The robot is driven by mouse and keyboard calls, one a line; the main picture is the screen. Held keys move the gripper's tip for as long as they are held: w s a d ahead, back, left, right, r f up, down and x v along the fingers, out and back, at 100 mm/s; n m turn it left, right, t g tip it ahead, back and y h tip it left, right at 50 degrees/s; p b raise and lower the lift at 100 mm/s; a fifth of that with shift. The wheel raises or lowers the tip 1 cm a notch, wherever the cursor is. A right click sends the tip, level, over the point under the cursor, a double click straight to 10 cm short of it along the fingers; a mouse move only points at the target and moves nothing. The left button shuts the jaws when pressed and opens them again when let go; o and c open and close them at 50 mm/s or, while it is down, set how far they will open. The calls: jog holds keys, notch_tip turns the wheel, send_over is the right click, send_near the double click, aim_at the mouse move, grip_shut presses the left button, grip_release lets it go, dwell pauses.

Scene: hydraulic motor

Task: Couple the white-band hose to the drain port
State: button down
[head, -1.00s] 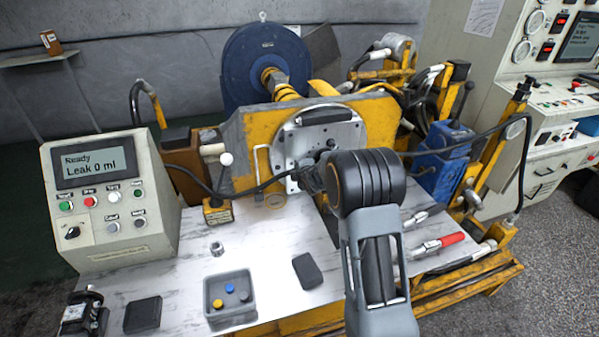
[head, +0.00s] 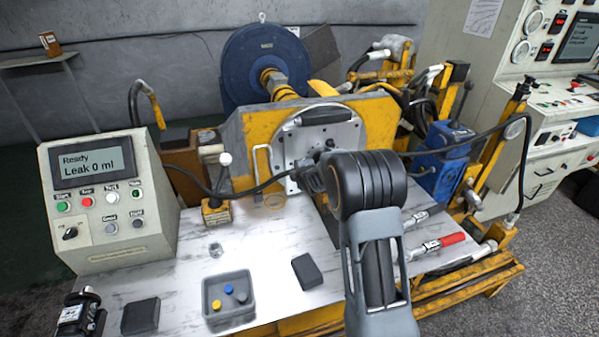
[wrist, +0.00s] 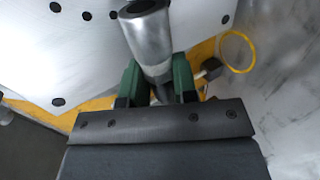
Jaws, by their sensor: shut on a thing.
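My gripper (wrist: 158,84) is shut on a silver cylindrical hose coupling (wrist: 148,40), held between its green fingertips in the wrist view. The coupling's dark open end is at the top of that view, in front of a pale plate with bolt holes (wrist: 25,45). I cannot tell whether it touches the plate. No white band shows on it. In the head view my gripper (head: 310,178) is at the lower part of the round motor plate (head: 290,145), partly hidden by my wrist. A black hose (head: 262,188) runs left from it. I cannot pick out the drain port.
A red-sleeved hose end (head: 452,239) and other hose ends lie on the bench at right. A grey tray (head: 228,312) with coloured caps, a dark block (head: 307,271) and a small metal fitting (head: 215,250) are in front. The control box (head: 105,200) reads "Leak 0 ml".

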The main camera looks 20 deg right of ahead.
jog(key=shift+d+r+p, duration=0.1)
jog(key=shift+d+p, duration=0.2)
jog(key=shift+d, duration=0.15)
jog(key=shift+d, duration=0.15)
jog(key=c, duration=1.3)
grip_release()
jog(key=shift+d, duration=0.2)
jog(key=o, duration=0.5)
jog(key=shift+a, duration=0.1)
jog(key=shift+s, duration=0.1)
jog(key=shift+c, duration=0.2)
jog(key=v, duration=0.6)
jog(key=shift+s, duration=0.35)
jog(key=shift+r, duration=0.2)
